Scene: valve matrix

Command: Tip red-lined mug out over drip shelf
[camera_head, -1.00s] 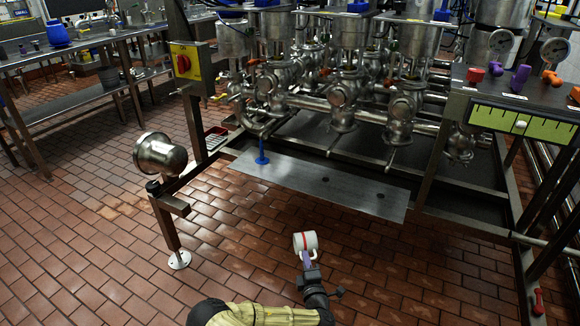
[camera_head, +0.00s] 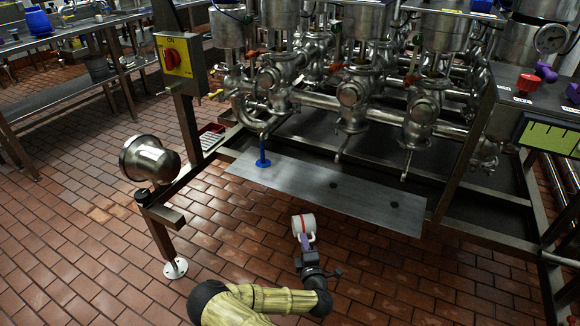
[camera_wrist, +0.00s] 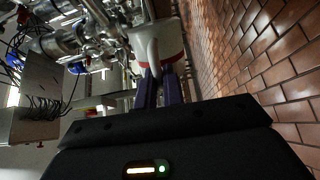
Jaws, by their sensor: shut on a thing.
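A white mug with a red band (camera_head: 304,226) is in front of the drip shelf in the head view. My gripper (camera_head: 304,242) is shut on it, at the handle, and holds it up over the tiled floor. In the wrist view the mug (camera_wrist: 172,42) shows beyond the purple fingers (camera_wrist: 160,88) with its handle toward me. The inside of the mug is hidden. The drip shelf (camera_head: 300,187), a flat steel plate with dark holes, lies just behind the mug, below the valves. The mug appears short of the shelf's front edge.
A blue stand (camera_head: 262,158) rises at the shelf's left end. A steel bowl-shaped fixture on a post (camera_head: 150,160) stands at the left. Several steel valves (camera_head: 352,92) hang behind the shelf. The tiled floor in front is clear.

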